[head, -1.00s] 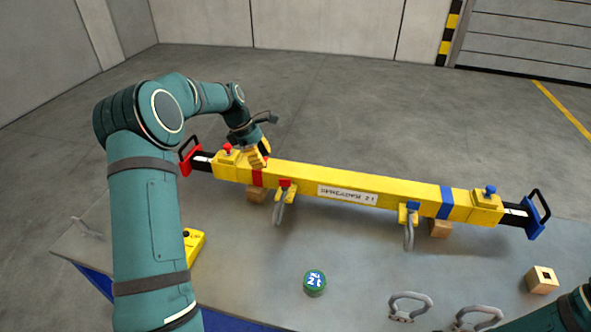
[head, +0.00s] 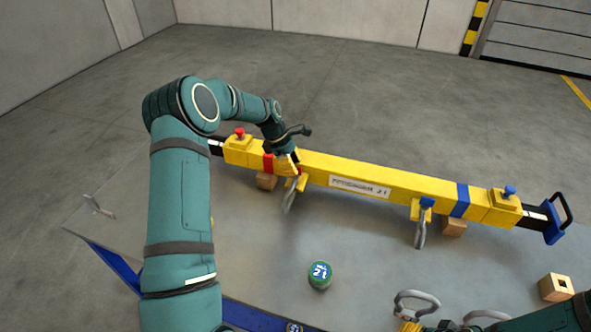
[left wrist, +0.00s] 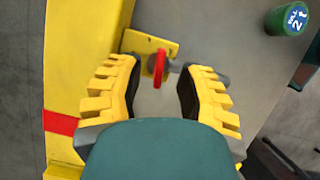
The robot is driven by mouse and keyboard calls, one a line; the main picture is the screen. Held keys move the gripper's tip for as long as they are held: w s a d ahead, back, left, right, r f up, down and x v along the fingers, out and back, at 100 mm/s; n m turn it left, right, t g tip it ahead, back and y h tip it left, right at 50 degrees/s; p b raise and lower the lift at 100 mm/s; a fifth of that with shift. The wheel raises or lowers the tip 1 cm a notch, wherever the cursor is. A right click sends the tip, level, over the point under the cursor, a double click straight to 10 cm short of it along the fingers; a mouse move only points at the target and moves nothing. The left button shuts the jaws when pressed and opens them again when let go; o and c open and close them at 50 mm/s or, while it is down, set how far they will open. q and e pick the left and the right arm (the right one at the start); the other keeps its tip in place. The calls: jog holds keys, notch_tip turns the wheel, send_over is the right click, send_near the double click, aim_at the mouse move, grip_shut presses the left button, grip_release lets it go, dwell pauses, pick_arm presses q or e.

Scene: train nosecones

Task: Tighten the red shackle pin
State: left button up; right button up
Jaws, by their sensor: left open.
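The yellow spreader beam (head: 410,188) lies across the table. A grey shackle (head: 289,200) hangs from the yellow lug (left wrist: 150,42) near the beam's red band. The red shackle pin (left wrist: 160,68) shows in the left wrist view; in the head view my gripper hides it. My left gripper (head: 293,168) is above that lug. In the wrist view its yellow fingers are open (left wrist: 158,88), with the red pin between them near the tips; I see no grip on it. My right gripper (head: 410,327) shows only in part at the bottom edge, near a loose grey shackle (head: 417,302).
A second shackle (head: 420,230) with a blue pin (head: 427,202) hangs at the beam's right. A green weight (head: 320,275) stands in front on the table (head: 260,255). Wooden blocks (head: 454,228) support the beam. A holed wooden block (head: 556,288) sits at right.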

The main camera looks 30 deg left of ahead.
pick_arm(q)
jog(key=shift+x, duration=1.05)
grip_shut()
